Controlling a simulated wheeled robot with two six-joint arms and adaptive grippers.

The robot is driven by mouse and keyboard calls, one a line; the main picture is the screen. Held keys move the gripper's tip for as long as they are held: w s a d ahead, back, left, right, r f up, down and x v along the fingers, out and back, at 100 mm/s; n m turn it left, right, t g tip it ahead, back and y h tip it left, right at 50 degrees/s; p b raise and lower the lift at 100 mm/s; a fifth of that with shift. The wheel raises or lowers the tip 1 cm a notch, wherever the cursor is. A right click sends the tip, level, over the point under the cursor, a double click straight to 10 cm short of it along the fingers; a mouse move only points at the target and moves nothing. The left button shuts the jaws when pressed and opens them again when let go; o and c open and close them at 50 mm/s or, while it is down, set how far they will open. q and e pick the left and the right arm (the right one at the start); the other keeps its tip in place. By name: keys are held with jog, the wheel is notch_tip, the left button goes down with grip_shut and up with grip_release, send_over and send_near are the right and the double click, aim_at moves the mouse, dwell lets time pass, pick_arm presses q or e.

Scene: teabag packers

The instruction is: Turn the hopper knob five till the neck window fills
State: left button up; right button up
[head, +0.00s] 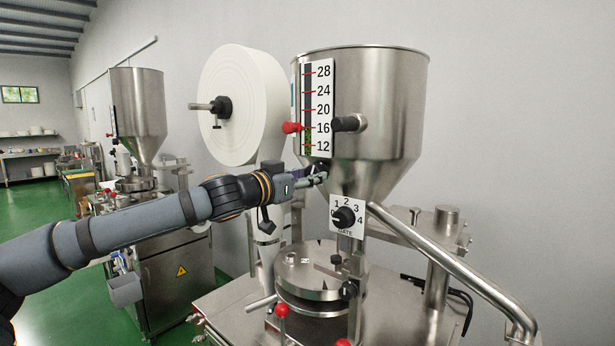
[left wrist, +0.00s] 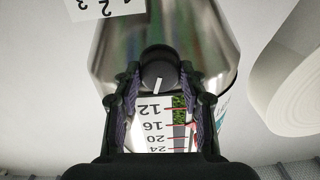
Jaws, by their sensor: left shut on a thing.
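The steel hopper (head: 385,95) stands at the centre right. Its scale plate (head: 322,88) runs from 12 to 28, with a dark window strip (head: 308,100) showing green at its lower end, below about 16. My left gripper (head: 320,173) is at the hopper's cone, just under the scale. In the left wrist view it is shut on a round black knob (left wrist: 157,72) with a white pointer line. In the head view the gripper mostly hides that knob. Lower down is a black dial knob (head: 344,217) on a plate numbered up to 4, marked GATE. My right gripper is out of view.
A red pointer (head: 291,128) marks about 16 beside the scale. A large white roll (head: 243,105) stands left of the hopper. A steel pipe (head: 450,270) slopes down to the right. A round steel drum (head: 308,272) sits below. A second hopper machine (head: 140,105) stands behind.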

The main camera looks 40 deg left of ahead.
pick_arm(q)
jog(key=shift+m+b, duration=0.65)
jog(key=shift+m, duration=6.35)
jog(key=shift+r, duration=0.1)
jog(key=o, duration=1.2)
jog(key=shift+c, duration=0.2)
